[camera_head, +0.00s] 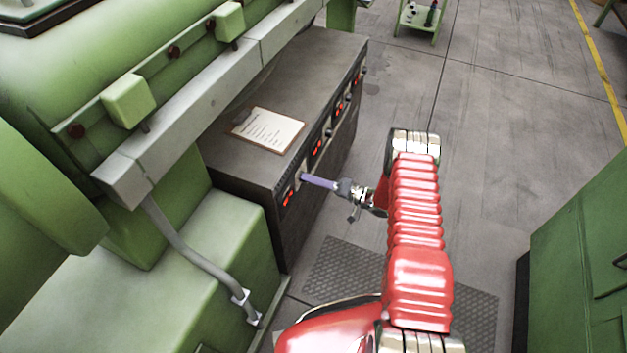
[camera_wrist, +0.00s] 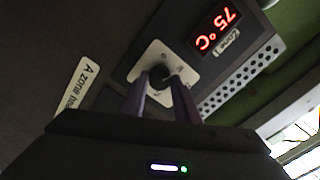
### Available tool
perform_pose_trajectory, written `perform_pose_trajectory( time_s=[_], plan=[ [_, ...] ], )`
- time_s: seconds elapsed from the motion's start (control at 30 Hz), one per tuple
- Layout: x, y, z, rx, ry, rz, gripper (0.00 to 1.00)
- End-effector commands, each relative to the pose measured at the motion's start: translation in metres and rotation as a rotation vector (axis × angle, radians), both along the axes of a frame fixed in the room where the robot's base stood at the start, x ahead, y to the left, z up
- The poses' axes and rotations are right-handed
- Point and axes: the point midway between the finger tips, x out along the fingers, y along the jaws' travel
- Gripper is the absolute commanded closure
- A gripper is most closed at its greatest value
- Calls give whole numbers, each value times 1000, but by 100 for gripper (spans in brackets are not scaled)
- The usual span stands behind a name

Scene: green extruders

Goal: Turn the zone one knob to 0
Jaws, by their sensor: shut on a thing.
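The zone one knob (camera_wrist: 160,74) is a small dark knob on a pale square plate (camera_wrist: 187,70) in the wrist view. The fingers of my gripper (camera_wrist: 161,88) reach up to the plate, one on each side of the knob, and are shut on it. They hide part of the knob, so its pointer cannot be made out. A red display (camera_wrist: 219,29) beside it, labelled Zone 1, reads 75 °C. In the head view my gripper (camera_head: 304,178) touches the front panel of the dark control cabinet (camera_head: 240,170) near its closest end.
A clipboard (camera_head: 267,131) lies on top of the cabinet. Several more red displays (camera_head: 318,148) run along its front. A green machine (camera_head: 60,60) stands at left and a green cabinet (camera_head: 580,250) at right. Open floor (camera_head: 490,150) lies beyond my arm.

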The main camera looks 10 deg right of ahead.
Motion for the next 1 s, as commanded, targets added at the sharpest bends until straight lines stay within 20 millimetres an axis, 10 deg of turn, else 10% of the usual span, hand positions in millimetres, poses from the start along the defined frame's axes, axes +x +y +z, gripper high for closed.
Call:
perform_pose_trajectory(
  time_s=[1.0],
  plan=[
    [-5, 3, -4, -537, -732, 7, 94]
  ],
)
